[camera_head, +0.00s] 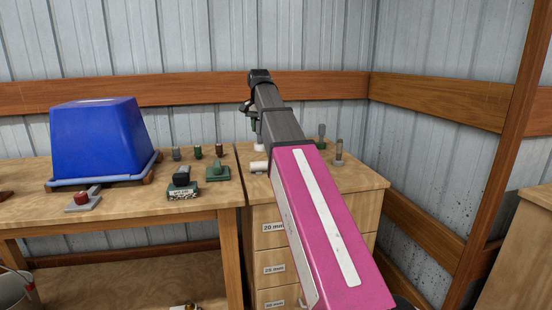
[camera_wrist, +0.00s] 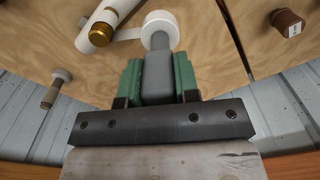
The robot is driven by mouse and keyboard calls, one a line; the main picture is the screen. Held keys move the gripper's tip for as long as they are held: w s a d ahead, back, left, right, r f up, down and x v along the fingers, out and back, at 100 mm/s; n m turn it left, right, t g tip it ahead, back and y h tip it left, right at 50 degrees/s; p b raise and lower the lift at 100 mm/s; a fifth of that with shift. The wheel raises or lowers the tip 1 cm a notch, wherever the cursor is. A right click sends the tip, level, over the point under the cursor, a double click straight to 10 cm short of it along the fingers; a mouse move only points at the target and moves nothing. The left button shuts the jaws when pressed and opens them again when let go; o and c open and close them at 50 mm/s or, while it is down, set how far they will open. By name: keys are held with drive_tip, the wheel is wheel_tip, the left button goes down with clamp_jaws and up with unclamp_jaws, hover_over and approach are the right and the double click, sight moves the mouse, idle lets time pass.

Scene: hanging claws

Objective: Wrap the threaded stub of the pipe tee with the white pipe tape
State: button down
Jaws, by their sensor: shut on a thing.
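The white pipe tape (camera_wrist: 158,22) is a roll at the far end of a grey holder (camera_wrist: 157,75) in the wrist view. My gripper (camera_wrist: 158,84), with green finger pads, is shut on this holder. A strip of white tape (camera_wrist: 127,35) runs left from the roll towards a white pipe piece with a brass-coloured end (camera_wrist: 101,34). I take this piece to be part of the pipe tee; the rest is cut off by the frame. Whether tape lies around the threads is unclear. In the head view a white piece (camera_head: 258,166) shows left of my arm, which mostly hides my gripper.
A drawer cabinet (camera_head: 320,232) stands under the work spot, beside a workbench (camera_head: 110,217) with a blue crate (camera_head: 98,135) and several small fittings. Upright pegs (camera_head: 339,152) stand right of my arm. A brown cylinder (camera_wrist: 288,22) is at the wrist view's upper right.

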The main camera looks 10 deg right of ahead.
drive_tip(key=shift+s+a, duration=0.7)
drive_tip(key=shift+s, duration=0.05)
drive_tip(key=shift+s, duration=0.15)
drive_tip(key=shift+s+a, duration=0.25)
drive_tip(key=shift+s, duration=0.65)
drive_tip(key=shift+s+a, duration=0.2)
drive_tip(key=shift+s, duration=0.65)
drive_tip(key=s, duration=0.2)
drive_tip(key=s+d, duration=0.1)
drive_tip(key=shift+s, duration=0.35)
drive_tip(key=shift+d, duration=0.1)
